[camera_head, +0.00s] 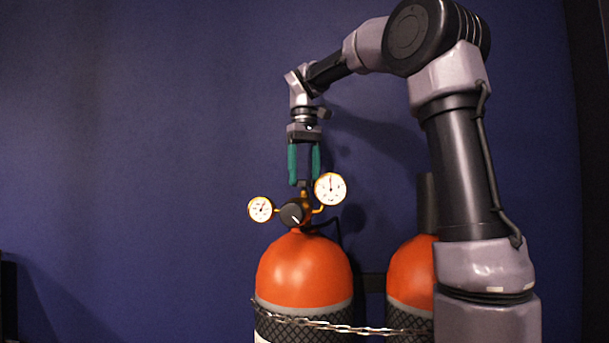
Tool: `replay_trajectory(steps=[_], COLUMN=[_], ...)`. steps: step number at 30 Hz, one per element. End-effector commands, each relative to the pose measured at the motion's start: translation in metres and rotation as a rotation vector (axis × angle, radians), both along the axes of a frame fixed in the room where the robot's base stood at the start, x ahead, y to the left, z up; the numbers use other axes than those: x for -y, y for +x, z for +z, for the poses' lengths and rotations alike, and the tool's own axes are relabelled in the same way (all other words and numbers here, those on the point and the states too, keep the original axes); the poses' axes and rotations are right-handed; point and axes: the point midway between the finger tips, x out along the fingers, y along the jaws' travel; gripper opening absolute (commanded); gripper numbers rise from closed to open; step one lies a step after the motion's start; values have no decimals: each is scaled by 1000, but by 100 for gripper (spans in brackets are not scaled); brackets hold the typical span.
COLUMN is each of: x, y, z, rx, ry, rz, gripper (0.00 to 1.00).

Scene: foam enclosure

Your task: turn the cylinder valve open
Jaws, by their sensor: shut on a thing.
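The cylinder (304,270) is orange on top with a grey band and dark netting below, standing upright in the middle of the view. A brass valve and regulator with a black knob (292,214) sits on its top. One round gauge (330,188) is at the right and a smaller gauge (260,209) at the left. My gripper (303,181), with green fingers, points straight down over the valve. It is shut on the dark valve handle (302,184) at the top of the valve. The handle is small and mostly hidden between the fingertips.
A second orange cylinder (410,270) stands to the right, partly hidden behind my arm. A chain (345,328) runs across both cylinders. A plain blue wall (130,130) is behind. The space left of the cylinder looks free.

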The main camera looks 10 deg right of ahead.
Motion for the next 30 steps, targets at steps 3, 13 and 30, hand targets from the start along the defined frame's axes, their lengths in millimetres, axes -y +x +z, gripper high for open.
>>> replay_trajectory(steps=[3, 13, 30], x=[0, 0, 0], y=[0, 0, 0], z=[1, 1, 3], rx=[2, 2, 1], ry=[1, 1, 0], rz=[20, 30, 28], gripper=[11, 11, 97])
